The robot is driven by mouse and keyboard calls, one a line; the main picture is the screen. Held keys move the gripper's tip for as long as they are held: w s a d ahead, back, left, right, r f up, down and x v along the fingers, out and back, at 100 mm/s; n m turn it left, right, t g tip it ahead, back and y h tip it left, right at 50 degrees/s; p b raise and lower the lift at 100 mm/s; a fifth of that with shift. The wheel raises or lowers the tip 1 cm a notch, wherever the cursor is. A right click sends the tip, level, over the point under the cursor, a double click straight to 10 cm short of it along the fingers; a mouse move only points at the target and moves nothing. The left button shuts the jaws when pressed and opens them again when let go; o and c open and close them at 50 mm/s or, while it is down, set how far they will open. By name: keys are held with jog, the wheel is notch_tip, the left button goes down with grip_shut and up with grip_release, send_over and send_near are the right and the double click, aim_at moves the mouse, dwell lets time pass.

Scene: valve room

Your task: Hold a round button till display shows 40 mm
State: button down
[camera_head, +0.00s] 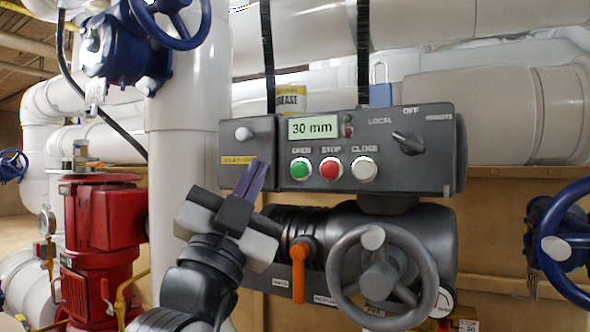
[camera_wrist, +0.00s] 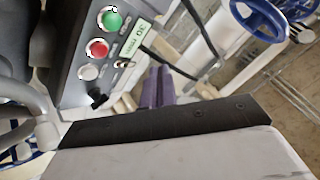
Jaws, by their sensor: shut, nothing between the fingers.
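A dark grey control box (camera_head: 400,165) faces me, with a lit green display (camera_head: 313,127) that reads 30 mm. Below it are three round buttons in a row: green OPEN (camera_head: 300,169), red STOP (camera_head: 331,169) and white CLOSE (camera_head: 364,169). In the wrist view the green (camera_wrist: 111,20), red (camera_wrist: 98,48) and white (camera_wrist: 88,72) buttons and the display (camera_wrist: 135,42) show at a tilt. My gripper (camera_head: 257,166), with purple fingers, is shut and empty. In the head view it appears left of the green button, over the box's left part; it covers no button. Its distance from the box is unclear.
A selector knob (camera_head: 408,142) sits at the box's right, marked LOCAL, OFF and REMOTE. Below are a grey handwheel (camera_head: 383,277) and an orange lever (camera_head: 299,268). White pipes fill the back, and a blue handwheel (camera_head: 570,245) stands at far right.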

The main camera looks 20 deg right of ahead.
aim_at(299, 169)
jog(key=shift+w+d+p, duration=0.1)
jog(key=shift+w+d, duration=0.8)
jog(key=shift+d, duration=0.25)
jog(key=shift+w+d+p, duration=0.1)
jog(key=shift+w+d, duration=0.85)
jog(key=shift+d, duration=0.2)
jog(key=shift+w+d+p, duration=0.1)
jog(key=shift+w+d, duration=0.8)
jog(key=shift+d, duration=0.25)
jog(key=shift+w+d, duration=0.1)
jog(key=shift+w+d, duration=0.2)
jog(key=shift+d, duration=0.05)
